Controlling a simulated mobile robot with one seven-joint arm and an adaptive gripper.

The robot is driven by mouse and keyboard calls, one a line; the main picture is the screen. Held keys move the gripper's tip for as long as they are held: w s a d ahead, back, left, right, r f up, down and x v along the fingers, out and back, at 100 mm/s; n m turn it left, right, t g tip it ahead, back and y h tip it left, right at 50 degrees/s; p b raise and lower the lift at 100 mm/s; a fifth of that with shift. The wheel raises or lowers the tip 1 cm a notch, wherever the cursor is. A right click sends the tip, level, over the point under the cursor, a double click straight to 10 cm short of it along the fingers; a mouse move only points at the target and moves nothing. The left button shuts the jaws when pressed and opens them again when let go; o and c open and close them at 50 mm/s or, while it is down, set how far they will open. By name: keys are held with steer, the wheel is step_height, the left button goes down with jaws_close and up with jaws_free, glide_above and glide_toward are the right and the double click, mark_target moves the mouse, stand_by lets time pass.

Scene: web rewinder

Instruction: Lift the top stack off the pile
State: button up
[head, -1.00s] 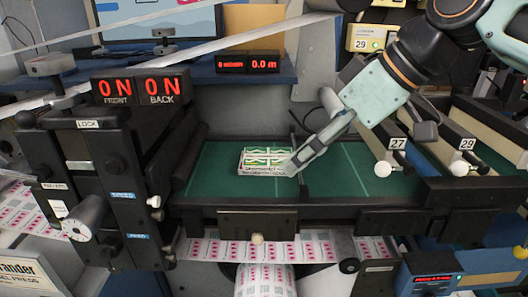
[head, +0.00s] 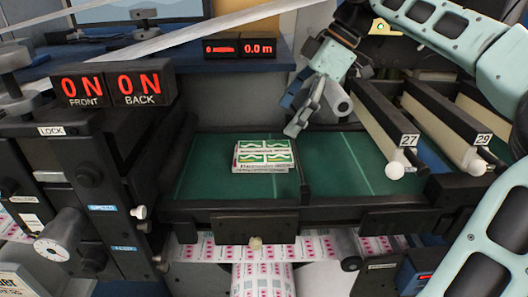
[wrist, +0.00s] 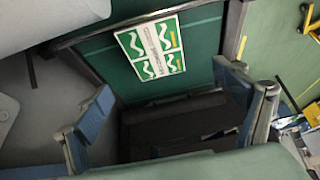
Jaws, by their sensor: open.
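The pile of stacks (head: 264,156) lies on the green tray bed (head: 215,177), left of its middle divider. Its top shows green and white labels with wavy marks, and its lower layers show as pale edges. The pile also appears in the wrist view (wrist: 153,50), above and between the fingers. My gripper (head: 291,117) is above and behind the pile, to its right, apart from it. In the wrist view my gripper (wrist: 168,115) has its two blue-tipped fingers wide apart with nothing between them. How many stacks are in the pile is hard to tell.
Black side walls and a divider (head: 305,180) frame the tray. The ON/ON display unit (head: 112,87) rises at left. The green bed right of the divider is clear.

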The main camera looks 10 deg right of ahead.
mark_target(266, 151)
steer(key=x, duration=0.3)
steer(key=shift+a+f, duration=0.1)
steer(key=shift+f, duration=0.2)
steer(key=shift+w+d+p+x, duration=0.15)
steer(key=shift+p+x, duration=0.2)
steer(key=shift+x, duration=1.05)
steer(key=shift+w+d+p+x, duration=0.1)
steer(key=shift+d+p+x, duration=0.2)
steer(key=shift+x, duration=1.1)
steer(key=shift+f, duration=0.15)
steer(key=c, duration=1.4)
